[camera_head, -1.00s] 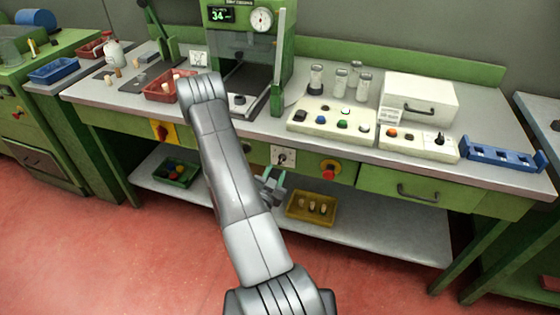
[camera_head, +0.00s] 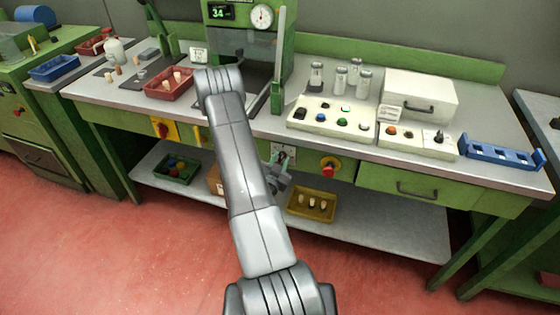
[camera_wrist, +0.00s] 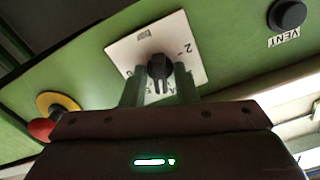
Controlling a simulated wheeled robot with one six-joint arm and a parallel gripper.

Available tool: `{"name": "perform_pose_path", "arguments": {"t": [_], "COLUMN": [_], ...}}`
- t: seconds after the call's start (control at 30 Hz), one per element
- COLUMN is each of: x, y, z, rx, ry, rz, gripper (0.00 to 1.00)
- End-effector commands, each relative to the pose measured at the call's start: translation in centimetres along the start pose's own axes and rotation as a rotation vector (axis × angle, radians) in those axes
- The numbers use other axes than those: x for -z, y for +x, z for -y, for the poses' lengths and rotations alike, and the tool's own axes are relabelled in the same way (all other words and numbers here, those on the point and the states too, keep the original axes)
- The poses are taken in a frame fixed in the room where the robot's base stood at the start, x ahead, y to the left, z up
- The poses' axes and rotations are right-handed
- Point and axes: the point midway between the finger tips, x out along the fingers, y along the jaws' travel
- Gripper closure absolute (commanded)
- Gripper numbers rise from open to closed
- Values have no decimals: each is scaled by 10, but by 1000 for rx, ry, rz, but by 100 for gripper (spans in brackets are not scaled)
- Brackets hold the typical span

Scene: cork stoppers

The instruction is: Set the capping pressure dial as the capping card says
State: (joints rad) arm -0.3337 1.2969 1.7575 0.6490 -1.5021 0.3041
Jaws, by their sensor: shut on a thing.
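The pressure dial (camera_wrist: 160,68) is a black knob on a white plate (camera_wrist: 128,50) marked "bar" and "2", fixed to the green front panel under the bench. In the wrist view my gripper (camera_wrist: 160,88) has its fingers on either side of the knob and is shut on it. The plate's other marks are partly hidden.
A red knob on a yellow base (camera_head: 329,168) sits right of the dial. A black button (camera_wrist: 288,14) marked VENT is on the same panel. A yellow bin (camera_head: 312,205) stands on the shelf below. The press display (camera_head: 218,13) reads 34.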

Motion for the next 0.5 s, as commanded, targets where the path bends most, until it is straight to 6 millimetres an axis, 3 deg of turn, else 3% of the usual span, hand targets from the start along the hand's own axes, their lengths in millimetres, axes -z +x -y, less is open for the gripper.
{"name": "perform_pose_path", "arguments": {"t": [0.5], "x": [-8], "y": [0], "z": [-3], "rx": [0], "ry": [203], "rz": [-3], "gripper": [96]}}
